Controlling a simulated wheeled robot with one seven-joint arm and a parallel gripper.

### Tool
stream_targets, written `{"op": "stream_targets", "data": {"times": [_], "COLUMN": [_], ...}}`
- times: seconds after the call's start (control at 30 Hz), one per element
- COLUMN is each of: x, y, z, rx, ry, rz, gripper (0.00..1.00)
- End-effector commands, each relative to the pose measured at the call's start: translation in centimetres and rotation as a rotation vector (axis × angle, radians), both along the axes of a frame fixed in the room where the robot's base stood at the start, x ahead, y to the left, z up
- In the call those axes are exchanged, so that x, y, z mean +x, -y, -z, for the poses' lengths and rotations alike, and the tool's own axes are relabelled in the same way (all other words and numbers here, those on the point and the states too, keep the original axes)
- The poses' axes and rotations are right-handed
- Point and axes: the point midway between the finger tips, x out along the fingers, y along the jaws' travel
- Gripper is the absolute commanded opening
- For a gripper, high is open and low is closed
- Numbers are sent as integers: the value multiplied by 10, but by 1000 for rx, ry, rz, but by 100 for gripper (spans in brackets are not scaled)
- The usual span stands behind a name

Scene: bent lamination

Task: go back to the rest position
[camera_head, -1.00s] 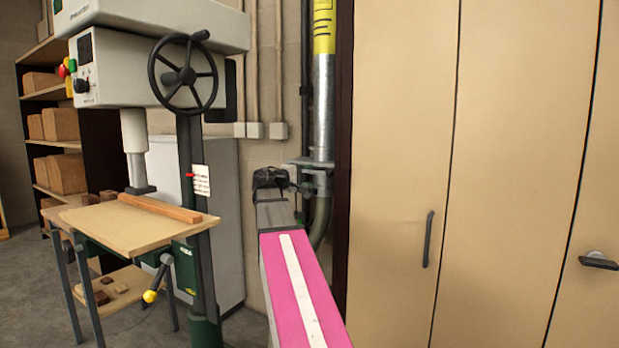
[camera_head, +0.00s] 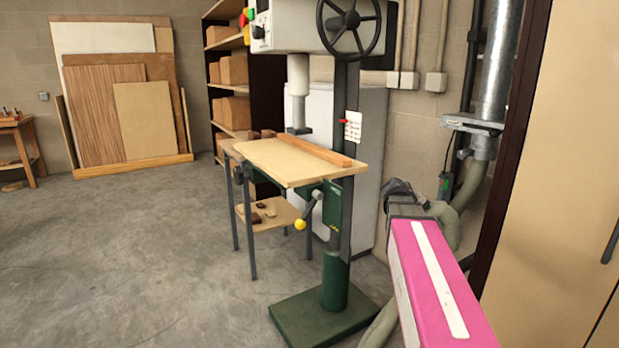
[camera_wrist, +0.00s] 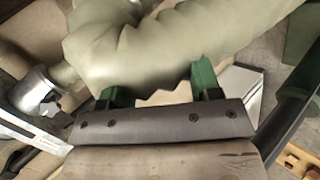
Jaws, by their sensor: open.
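In the wrist view my gripper (camera_wrist: 160,85) shows its two green fingertips set well apart, with a dark bar behind them. It is open and nothing is held between the fingers. A thick beige hose (camera_wrist: 170,45) crosses the view just beyond the fingertips; I cannot tell whether they touch it. In the head view my pink arm link with a white stripe reaches forward at the lower right. The dark end beyond it lies close to the hose (camera_head: 474,190), and the fingers cannot be made out there.
A drill press (camera_head: 336,245) with a wooden table (camera_head: 290,160) stands left of my arm. A metal duct (camera_head: 495,75) rises behind it. A beige cabinet (camera_head: 565,150) closes the right side. Shelves (camera_head: 228,92) and leaning boards (camera_head: 140,120) stand at the back. The left floor (camera_head: 130,260) is clear.

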Motion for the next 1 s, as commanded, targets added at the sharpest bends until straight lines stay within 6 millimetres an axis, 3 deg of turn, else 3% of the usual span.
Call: {"op": "stream_targets", "data": {"times": [0.03, 0.2, 0.5, 0.7, 1.0], "x": [-9, -36, -102, -137, -149], "y": [-15, -63, -152, -194, -209], "z": [26, 102, 208, 246, 257], "rx": [61, 282, 651, 822, 884], "ry": [-14, -49, -138, -187, -205], "rz": [-4, 8, 83, 144, 172], "gripper": [58, 58, 58, 58, 58]}}
